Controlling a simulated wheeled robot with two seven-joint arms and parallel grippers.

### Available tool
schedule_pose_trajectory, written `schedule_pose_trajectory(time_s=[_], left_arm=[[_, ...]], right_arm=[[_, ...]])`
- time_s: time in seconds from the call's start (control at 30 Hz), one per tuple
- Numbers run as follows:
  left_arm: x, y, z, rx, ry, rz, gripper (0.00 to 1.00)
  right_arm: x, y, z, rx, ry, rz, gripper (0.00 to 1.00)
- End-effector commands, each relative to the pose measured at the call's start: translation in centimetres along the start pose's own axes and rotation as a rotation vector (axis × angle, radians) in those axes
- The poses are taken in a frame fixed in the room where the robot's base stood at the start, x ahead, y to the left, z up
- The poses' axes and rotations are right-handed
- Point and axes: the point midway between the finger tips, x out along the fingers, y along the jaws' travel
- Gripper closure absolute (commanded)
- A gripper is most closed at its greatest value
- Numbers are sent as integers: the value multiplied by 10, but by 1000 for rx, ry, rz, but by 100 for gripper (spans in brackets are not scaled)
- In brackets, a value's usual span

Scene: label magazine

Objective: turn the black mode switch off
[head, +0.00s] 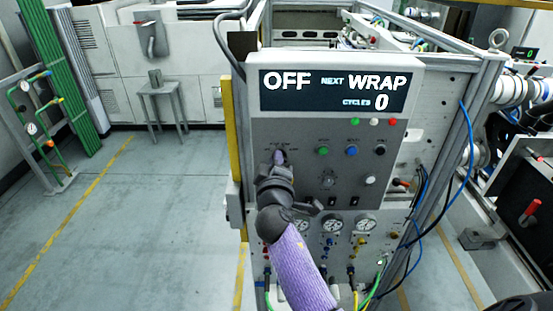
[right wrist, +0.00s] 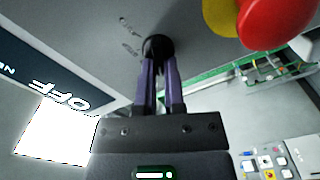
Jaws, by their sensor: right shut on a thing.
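The black mode switch (right wrist: 157,46) is a round knob on the grey control panel (head: 335,135). It shows in the right wrist view between and just beyond the purple fingers of my right gripper (right wrist: 160,68). The fingers are shut on the knob. In the head view my right gripper (head: 280,158) reaches the upper left of the panel and hides most of the switch. The display (head: 334,91) above reads "OFF", "NEXT WRAP" and "CYCLES 0". My left gripper is not in view.
Green (head: 323,151), blue (head: 352,150) and black (head: 380,149) buttons sit right of my gripper. Several gauges (head: 365,222) and hoses are lower down. A red emergency button (right wrist: 275,22) with a yellow collar is close by in the wrist view.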

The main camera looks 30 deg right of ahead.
Motion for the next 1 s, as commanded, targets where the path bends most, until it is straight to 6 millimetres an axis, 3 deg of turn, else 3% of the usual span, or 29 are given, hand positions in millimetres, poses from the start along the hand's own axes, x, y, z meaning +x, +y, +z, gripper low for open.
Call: schedule_pose_trajectory(time_s=[0.77,0.8,0.9,0.93,1.0], left_arm=[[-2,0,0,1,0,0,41],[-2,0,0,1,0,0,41],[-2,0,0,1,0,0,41],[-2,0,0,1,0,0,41],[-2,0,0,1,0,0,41]], right_arm=[[0,-1,0,-90,-1,0,100],[0,-1,0,-90,-1,0,82],[0,-1,0,-90,0,0,61],[0,-1,0,-90,0,0,54],[0,-1,0,-90,0,0,53]])
